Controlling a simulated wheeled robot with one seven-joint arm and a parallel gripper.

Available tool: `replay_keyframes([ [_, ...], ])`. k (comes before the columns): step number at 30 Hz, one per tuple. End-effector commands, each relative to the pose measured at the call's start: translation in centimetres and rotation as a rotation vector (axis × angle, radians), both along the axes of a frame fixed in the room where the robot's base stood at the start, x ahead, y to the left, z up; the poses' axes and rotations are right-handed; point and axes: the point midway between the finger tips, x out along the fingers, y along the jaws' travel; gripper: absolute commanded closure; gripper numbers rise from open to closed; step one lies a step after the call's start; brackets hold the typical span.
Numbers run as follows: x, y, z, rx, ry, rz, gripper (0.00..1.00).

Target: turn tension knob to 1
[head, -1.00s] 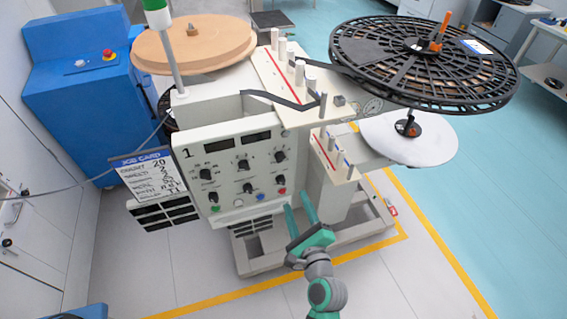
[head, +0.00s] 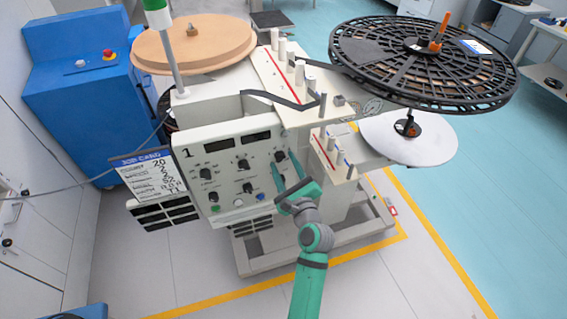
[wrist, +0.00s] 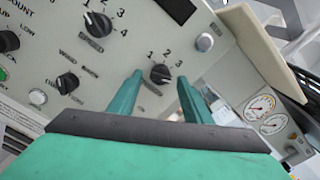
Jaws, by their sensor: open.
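A dark knob with the marks 1, 2 and 3 around it (wrist: 160,73) is on the pale control panel (head: 225,150). In the wrist view it lies between the two green fingertips of my gripper (wrist: 160,78). My gripper is open, with a finger on each side of the knob, and I see no clear contact. In the head view my gripper (head: 286,161) reaches the right end of the panel and partly covers this knob. I cannot read the knob's name or tell surely which mark it points to.
A larger knob (wrist: 97,22) with marks up to 4 is to the upper left. A smaller knob (wrist: 67,82) and a pale button (wrist: 205,42) are close by. Gauges (wrist: 262,106) are to the right. A large black reel (head: 380,60) overhangs the machine's right side.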

Motion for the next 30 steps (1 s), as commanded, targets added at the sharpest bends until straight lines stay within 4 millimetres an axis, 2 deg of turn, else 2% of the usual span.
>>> replay_keyframes([
  [4,0.81,0.29,0.06,0.000,-0.001,0.001,0.55],
  [13,0.95,0.33,0.01,-0.001,0.000,0.000,0.55],
  [18,0.93,0.33,0.02,-0.001,0.000,0.000,0.95],
  [30,0.93,0.27,0.02,-0.057,-0.019,0.000,0.95],
])
